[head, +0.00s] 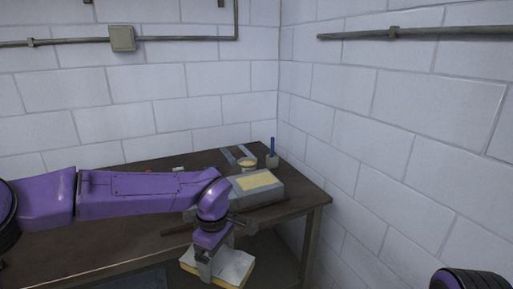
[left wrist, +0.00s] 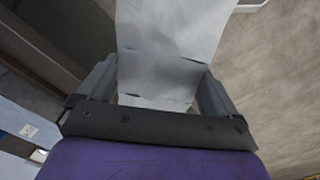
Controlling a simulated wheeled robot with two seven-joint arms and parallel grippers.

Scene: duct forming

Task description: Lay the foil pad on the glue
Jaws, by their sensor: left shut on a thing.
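My left gripper (head: 208,266) is shut on the foil pad (head: 235,264), a silvery sheet with a yellowish lower layer. The pad hangs in front of the table's front edge, lower than the tabletop in the picture. In the left wrist view the pad's pale foil face (left wrist: 170,75) fills the space between the two fingers. The glue (head: 258,181) is a yellow patch on top of the grey duct piece (head: 268,196) on the table. The gripper and pad are apart from it, on the near side. My left forearm and wrist hide part of the duct's left side.
The brown table (head: 90,246) stands against the brick walls. Behind the duct are a tub with yellow contents (head: 245,164), a cup with a blue-handled tool (head: 272,152) and flat grey strips (head: 233,154). A bar lies along the table's front. The table's left front is clear.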

